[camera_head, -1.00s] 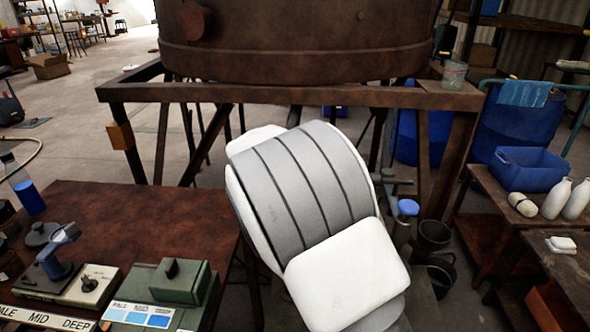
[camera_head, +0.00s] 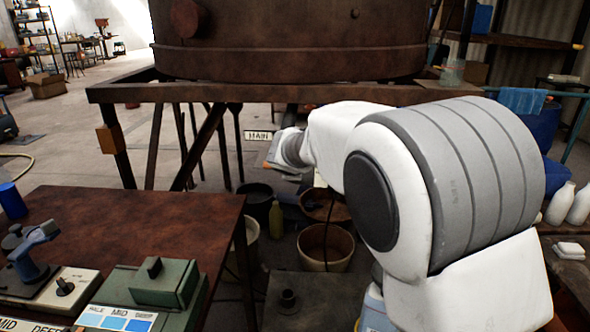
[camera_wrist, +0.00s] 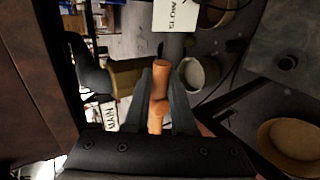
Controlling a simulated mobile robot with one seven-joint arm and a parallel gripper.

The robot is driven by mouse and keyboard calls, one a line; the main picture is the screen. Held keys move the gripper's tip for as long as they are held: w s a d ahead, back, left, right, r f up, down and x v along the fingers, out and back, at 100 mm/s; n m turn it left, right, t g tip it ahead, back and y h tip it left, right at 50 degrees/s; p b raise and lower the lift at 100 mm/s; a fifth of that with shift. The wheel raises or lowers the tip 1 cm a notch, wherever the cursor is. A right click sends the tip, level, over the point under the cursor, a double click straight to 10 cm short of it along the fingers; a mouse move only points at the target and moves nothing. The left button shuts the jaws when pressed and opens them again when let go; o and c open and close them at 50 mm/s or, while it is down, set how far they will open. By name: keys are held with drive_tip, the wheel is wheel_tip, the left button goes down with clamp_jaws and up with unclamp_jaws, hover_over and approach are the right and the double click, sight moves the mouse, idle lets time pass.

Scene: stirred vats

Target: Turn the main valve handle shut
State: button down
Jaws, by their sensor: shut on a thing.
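The main valve handle (camera_wrist: 161,68) is an orange, rounded bar in the middle of the wrist view. My gripper (camera_wrist: 160,84) has its two dark fingers closed on either side of it, and the bar's far end sticks out past the fingertips. In the head view the MAIN label (camera_head: 258,135) hangs below the vat frame, just left of my wrist. A bit of orange handle (camera_head: 270,160) shows there, but my fingers are mostly hidden. The valve body is largely hidden.
The rusty vat (camera_head: 300,40) and its frame beam (camera_head: 200,93) stand above my wrist. Buckets (camera_head: 325,247) and a yellow-green bottle (camera_head: 276,218) stand on the floor below. A brown table (camera_head: 130,225) with instruments is at left. A second white label (camera_wrist: 177,14) shows beyond the handle.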

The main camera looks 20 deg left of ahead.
drive_tip(key=shift+a, duration=0.1)
idle(0.3)
drive_tip(key=c, duration=0.8)
unclamp_jaws()
drive_tip(key=shift+o, duration=0.2)
drive_tip(key=shift+s, duration=0.1)
drive_tip(key=p+v, duration=0.1)
drive_tip(key=v, duration=1.6)
drive_tip(key=shift+p, duration=0.4)
drive_tip(key=shift+s, duration=0.15)
